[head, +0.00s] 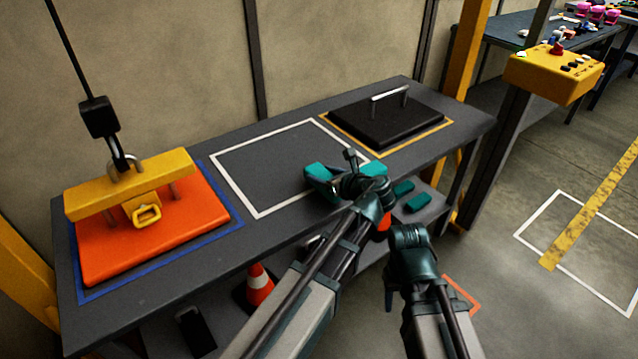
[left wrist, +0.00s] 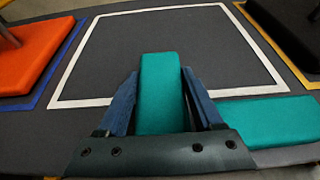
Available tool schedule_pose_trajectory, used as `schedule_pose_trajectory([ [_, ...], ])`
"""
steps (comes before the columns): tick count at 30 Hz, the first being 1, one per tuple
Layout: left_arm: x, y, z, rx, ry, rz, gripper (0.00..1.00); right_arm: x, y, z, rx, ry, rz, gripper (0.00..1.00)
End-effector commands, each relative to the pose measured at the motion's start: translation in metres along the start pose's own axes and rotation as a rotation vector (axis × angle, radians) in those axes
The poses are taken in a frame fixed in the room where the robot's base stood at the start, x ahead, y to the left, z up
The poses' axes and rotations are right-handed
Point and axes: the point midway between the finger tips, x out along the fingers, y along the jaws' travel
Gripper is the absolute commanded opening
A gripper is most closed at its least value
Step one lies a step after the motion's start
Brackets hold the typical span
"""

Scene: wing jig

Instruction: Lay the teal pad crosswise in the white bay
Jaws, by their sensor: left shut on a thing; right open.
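My left gripper (head: 325,184) is shut on a teal pad (left wrist: 160,90), which also shows in the head view (head: 319,171). The pad's long side points away from the wrist, across the near line of the white bay (head: 232,187). I cannot tell whether it touches the table. The bay is a white outline on the dark table, otherwise bare inside. A second teal pad (left wrist: 265,121) lies to the right of the gripper, by the table's near edge; it shows in the head view (head: 374,169). My right gripper (head: 389,298) is open, low before the table and mostly hidden by its arm.
An orange plate (head: 165,240) with a yellow lifting bar (head: 95,203) and hanging hook is left of the bay. A black plate with a handle (head: 385,122) is to the right. Teal blocks (head: 418,202) and a traffic cone (head: 258,284) sit below the tabletop.

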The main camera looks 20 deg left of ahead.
Motion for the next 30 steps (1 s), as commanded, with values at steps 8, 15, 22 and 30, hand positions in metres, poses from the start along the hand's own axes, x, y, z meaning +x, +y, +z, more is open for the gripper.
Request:
schedule_pose_trajectory([
  [8, 0.0056, -0.0012, -0.0188, 0.000, -0.001, -0.002, 0.13, 0.0196, -0.0017, -0.0009, 0.000, 0.000, 0.000, 0.50],
  [15, 0.0064, -0.0012, -0.0210, 0.000, -0.001, -0.002, 0.13, 0.0219, -0.0018, -0.0010, 0.000, 0.000, 0.000, 0.50],
  [22, 0.0066, -0.0012, -0.0214, 0.000, -0.001, -0.002, 0.80, 0.0223, -0.0019, -0.0010, 0.000, 0.000, 0.000, 0.50],
  [30, 0.0061, -0.0012, -0.0200, 0.000, -0.001, -0.002, 0.80, 0.0209, -0.0017, -0.0010, 0.000, 0.000, 0.000, 0.50],
])
